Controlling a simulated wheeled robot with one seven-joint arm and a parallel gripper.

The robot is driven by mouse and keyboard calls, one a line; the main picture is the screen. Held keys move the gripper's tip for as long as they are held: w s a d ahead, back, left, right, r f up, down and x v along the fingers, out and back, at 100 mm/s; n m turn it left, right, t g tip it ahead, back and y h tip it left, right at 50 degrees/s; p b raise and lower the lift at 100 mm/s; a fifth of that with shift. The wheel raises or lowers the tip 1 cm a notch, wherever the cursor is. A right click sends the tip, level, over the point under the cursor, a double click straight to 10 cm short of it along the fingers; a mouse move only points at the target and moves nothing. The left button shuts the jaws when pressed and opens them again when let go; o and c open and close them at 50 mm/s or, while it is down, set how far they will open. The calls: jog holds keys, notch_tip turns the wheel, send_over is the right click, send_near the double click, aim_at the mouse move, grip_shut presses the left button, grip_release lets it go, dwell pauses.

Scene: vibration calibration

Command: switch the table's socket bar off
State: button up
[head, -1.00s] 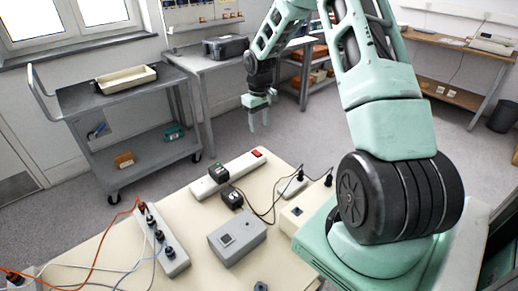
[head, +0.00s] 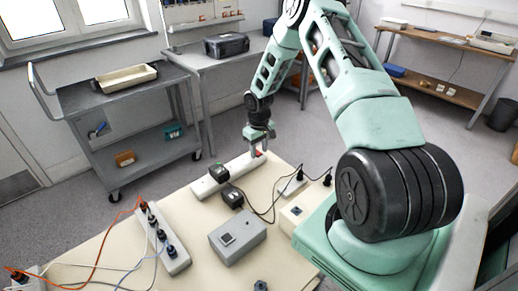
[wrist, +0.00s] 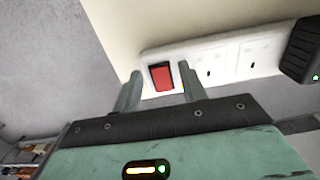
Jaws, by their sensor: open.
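The white socket bar (head: 205,187) lies along the back edge of the cream table. In the wrist view the bar (wrist: 222,60) shows a red rocker switch (wrist: 161,76) at its left end, with empty sockets to the right of it. My gripper (head: 258,152) is at the bar's switch end, pointing down. In the wrist view its two fingers (wrist: 158,88) stand apart, with the red switch showing between them and nothing held. Whether the fingertips touch the bar I cannot tell.
A grey box (head: 238,240) and a second socket strip (head: 165,240) with several plugs stand nearer. A grey trolley (head: 125,92) is at the back left.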

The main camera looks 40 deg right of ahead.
grip_shut()
jog(key=shift+w+g, duration=0.35)
jog(key=shift+g, duration=0.85)
jog(key=shift+r+g, duration=0.15)
jog(key=shift+g, duration=0.15)
grip_release()
jog(key=b+v, duration=0.2)
jog(key=v, duration=1.5)
jog(key=shift+d+r, duration=0.15)
jog(key=shift+r, duration=0.1)
